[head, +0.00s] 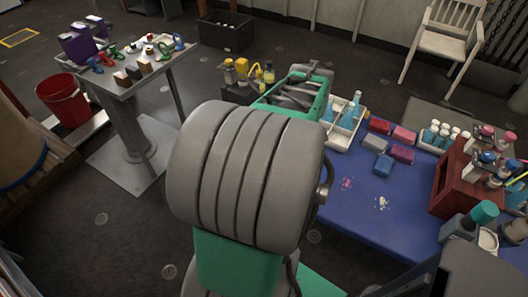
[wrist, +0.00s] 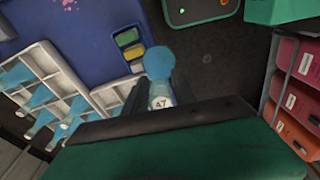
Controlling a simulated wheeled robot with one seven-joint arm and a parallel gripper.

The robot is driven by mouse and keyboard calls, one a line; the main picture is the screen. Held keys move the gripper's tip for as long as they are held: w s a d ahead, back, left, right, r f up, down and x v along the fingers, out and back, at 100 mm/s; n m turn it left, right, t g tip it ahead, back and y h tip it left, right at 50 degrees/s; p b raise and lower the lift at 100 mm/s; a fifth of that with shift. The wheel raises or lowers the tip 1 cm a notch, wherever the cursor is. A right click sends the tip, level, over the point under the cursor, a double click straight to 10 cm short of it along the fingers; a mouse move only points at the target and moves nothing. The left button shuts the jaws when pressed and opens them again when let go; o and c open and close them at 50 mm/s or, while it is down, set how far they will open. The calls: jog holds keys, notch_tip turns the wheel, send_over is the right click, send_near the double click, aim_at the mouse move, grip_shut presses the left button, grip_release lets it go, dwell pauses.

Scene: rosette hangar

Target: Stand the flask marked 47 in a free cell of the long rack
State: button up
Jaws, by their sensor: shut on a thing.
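The flask marked 47 (wrist: 160,101) has a blue round top and a pale label. It is in my gripper (wrist: 157,92), which is shut on it in the wrist view. A white rack (wrist: 68,82) lies to the left in the wrist view, with several blue flasks in its cells and some cells that look empty. The flask is apart from those flasks; its height over the rack I cannot tell. In the head view my arm hides the gripper and the held flask. A white rack (head: 338,138) with blue flasks shows there beyond my arm.
A blue table (head: 350,205) bears red, purple and grey-blue blocks (head: 378,144). At its right are a white tray of small bottles (head: 437,137) and a dark red stand (head: 455,185) with more bottles.

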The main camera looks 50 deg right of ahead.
jog(key=shift+s+d+f, duration=0.1)
jog(key=shift+s+d, duration=0.1)
jog(key=shift+s, duration=0.2)
jog(key=shift+w+d+f+p, duration=0.6)
jog(key=shift+w+d+f, duration=0.3)
jog(key=shift+w+f, duration=1.25)
jog(key=shift+w+d+f+p, duration=0.55)
jog(key=shift+w+d+f, duration=0.3)
jog(key=shift+w+f, duration=1.35)
jog(key=shift+w+d+f+p, duration=0.6)
jog(key=shift+w+d+f, duration=0.3)
jog(key=shift+w+f, duration=1.25)
jog(key=o, duration=1)
jog(key=shift+s+f, duration=0.1)
jog(key=shift+s, duration=0.05)
jog(key=shift+o, duration=0.2)
